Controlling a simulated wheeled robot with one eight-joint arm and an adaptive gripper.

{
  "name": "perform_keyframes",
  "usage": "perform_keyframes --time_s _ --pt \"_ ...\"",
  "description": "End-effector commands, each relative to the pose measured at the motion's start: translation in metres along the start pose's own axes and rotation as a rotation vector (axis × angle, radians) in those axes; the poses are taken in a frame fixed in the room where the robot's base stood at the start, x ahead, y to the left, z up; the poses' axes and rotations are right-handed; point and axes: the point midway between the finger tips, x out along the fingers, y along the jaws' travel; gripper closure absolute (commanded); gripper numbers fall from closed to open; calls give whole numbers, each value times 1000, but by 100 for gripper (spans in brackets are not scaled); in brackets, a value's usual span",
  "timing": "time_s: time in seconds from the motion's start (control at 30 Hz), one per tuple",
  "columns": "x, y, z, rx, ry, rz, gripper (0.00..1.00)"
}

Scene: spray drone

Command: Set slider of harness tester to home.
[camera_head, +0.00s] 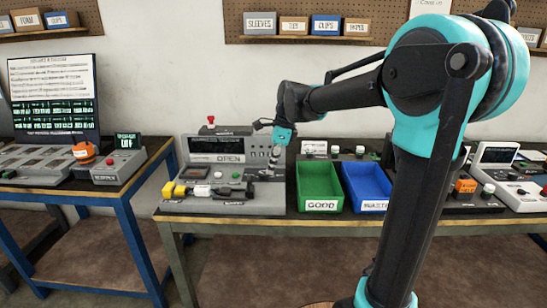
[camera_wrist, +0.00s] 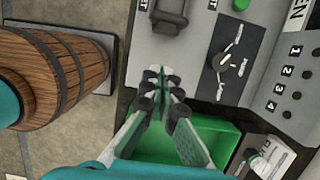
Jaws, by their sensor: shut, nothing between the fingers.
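The harness tester (camera_head: 225,165) is a grey box on the workbench, with a display reading OPEN. Its face also shows in the wrist view (camera_wrist: 190,48), turned sideways. There I see a dark panel with a small pointer-like part (camera_wrist: 228,62), a dark block-like part (camera_wrist: 170,14) at the top edge, and numbered holes at right. I cannot tell which part is the slider or where home is. My gripper (camera_wrist: 160,88) is shut and empty, its fingertips in front of the tester's face near its edge. In the head view my wrist (camera_head: 283,133) is at the tester's right side.
A green GOOD bin (camera_head: 319,205) and a blue WASTE bin (camera_head: 373,206) stand right of the tester. The green bin (camera_wrist: 225,140) shows behind my fingers. Another bench with devices (camera_head: 45,165) is at left. A wooden barrel (camera_wrist: 45,75) shows at left.

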Motion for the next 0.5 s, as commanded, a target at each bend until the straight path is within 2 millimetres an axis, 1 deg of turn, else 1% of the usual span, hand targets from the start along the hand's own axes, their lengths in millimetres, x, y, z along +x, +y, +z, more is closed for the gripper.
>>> perform_keyframes --time_s 0.03,0.17,0.3,0.5 --pt "11 0 0 -1 0 0 100" --pt "36 0 0 -1 0 0 100" --pt "37 0 22 -3 0 1 100" --pt "37 0 38 -1 0 0 100"
